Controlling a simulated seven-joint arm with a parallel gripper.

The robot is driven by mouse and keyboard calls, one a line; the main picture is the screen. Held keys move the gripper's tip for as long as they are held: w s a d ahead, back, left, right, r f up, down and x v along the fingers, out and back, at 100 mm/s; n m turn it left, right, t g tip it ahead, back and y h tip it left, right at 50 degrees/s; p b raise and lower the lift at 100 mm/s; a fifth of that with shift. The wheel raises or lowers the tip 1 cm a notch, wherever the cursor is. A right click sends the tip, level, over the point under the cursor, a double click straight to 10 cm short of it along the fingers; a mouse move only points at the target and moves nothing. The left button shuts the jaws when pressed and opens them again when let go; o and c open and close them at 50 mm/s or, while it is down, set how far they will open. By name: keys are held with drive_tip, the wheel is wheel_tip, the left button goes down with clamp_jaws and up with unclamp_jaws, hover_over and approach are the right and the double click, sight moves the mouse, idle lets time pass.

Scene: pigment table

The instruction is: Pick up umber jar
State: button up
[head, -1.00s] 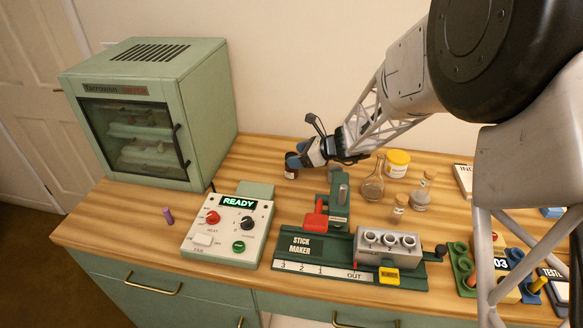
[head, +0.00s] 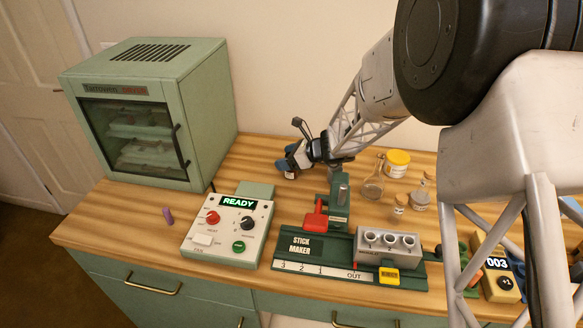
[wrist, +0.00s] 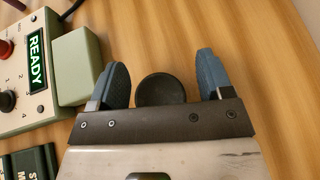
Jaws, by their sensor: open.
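A small dark jar (head: 291,175) stands on the table behind the control box, mostly hidden by my gripper (head: 289,163) in the head view. Its label is too small to read, so I cannot confirm that it is the umber jar. In the wrist view a round dark lid (wrist: 161,90) lies between the two blue fingers of my gripper (wrist: 162,72). The fingers are open, one on each side of the lid, with a gap on both sides. The jar's body is hidden below the lid in the wrist view.
The control box (head: 227,245) reading READY is in front left of the jar. The stick maker (head: 310,265) is in front right. A green oven (head: 206,110) is left. Bare wood surrounds the jar.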

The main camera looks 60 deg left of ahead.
drive_tip(key=c, duration=1.1)
drive_tip(key=shift+r, duration=5.05)
